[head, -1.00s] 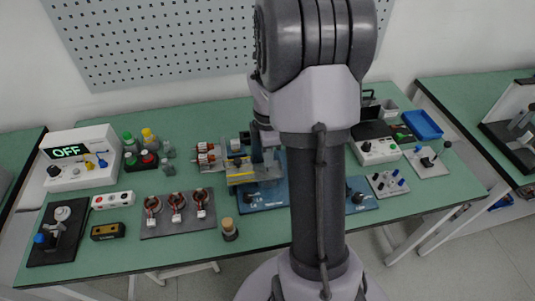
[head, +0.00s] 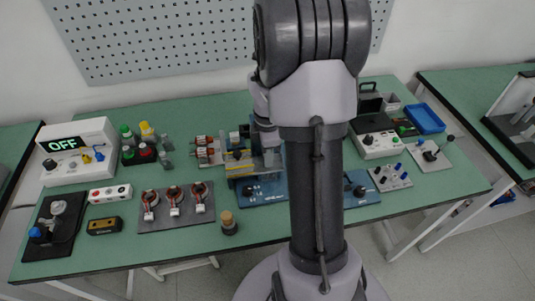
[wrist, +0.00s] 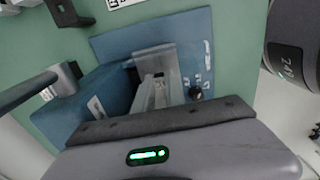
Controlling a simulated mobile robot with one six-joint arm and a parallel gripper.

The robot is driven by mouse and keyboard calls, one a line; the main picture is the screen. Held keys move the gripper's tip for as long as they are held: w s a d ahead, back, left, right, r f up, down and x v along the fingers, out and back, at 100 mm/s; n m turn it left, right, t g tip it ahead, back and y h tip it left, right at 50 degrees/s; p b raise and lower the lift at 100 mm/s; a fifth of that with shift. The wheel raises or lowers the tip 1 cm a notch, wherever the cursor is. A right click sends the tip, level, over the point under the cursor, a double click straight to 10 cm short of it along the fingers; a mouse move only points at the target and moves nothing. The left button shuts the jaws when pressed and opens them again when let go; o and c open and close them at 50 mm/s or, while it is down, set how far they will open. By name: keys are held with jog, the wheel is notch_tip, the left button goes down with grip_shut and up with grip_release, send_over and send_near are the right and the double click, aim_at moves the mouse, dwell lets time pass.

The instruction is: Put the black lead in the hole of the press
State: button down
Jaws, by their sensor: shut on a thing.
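My gripper (head: 268,153) is low over the blue base plate (head: 265,193), at the fixture with grey and yellow parts (head: 238,163) in the middle of the bench. I take this fixture for the press but cannot be sure. In the wrist view, the blue plate (wrist: 112,46) lies below my gripper (wrist: 153,95), with a small black knob (wrist: 196,92) to the right. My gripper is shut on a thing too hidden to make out. I cannot pick out the black lead or the hole in either view.
On the left are a white box reading OFF (head: 75,155), coloured bottles (head: 140,143) and a dark mat with three copper-wound stators (head: 175,208). On the right are a white control box (head: 378,145) and a blue tray (head: 425,119). The bench's front edge is partly clear.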

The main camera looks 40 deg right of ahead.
jog(key=c, duration=1.3)
grip_release()
notch_tip(320, 180, up, 18)
jog(key=p, duration=0.7)
jog(key=shift+f, duration=0.25)
